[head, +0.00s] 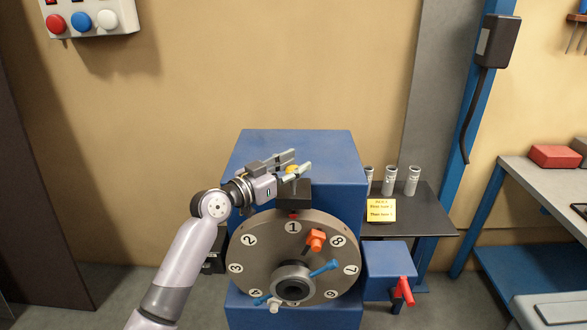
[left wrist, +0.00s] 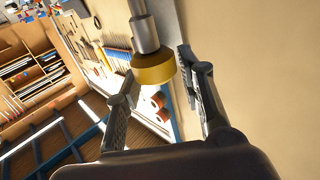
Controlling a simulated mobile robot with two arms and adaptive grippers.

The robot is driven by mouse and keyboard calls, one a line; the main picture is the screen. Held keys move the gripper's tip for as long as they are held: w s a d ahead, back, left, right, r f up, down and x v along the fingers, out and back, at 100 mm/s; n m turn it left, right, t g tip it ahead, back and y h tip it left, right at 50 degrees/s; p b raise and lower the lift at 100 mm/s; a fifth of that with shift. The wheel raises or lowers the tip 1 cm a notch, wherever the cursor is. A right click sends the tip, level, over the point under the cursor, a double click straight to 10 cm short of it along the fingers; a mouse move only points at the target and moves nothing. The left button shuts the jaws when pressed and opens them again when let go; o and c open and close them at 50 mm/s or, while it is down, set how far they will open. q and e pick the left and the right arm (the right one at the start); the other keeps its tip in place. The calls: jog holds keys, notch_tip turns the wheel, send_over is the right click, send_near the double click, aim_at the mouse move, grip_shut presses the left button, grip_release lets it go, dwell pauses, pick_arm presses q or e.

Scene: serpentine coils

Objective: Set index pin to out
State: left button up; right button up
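The index pin shows as a yellow knob (head: 292,169) above a dark block (head: 293,195) at the top of the numbered dial. In the left wrist view the yellow knob (left wrist: 153,70) has a silver stepped shaft (left wrist: 145,33). The grey dial (head: 262,262) has number 1 at the top, below a small red mark. My left gripper (head: 300,161) is at the knob with its fingers spread. In the left wrist view the knob lies between the two fingertips (left wrist: 158,72), with gaps visible; contact cannot be told. My right gripper is not in view.
The dial is on a blue machine (head: 300,146) and carries an orange block (head: 316,240) and a blue lever (head: 323,268). A blue box with a red handle (head: 404,290) is at right. A dark shelf (head: 432,222) holds metal cylinders and a yellow note (head: 381,210).

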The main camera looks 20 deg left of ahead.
pick_arm(q)
jog(key=shift+o, duration=1.4)
jog(key=shift+f, duration=0.15)
jog(key=v, duration=1.2)
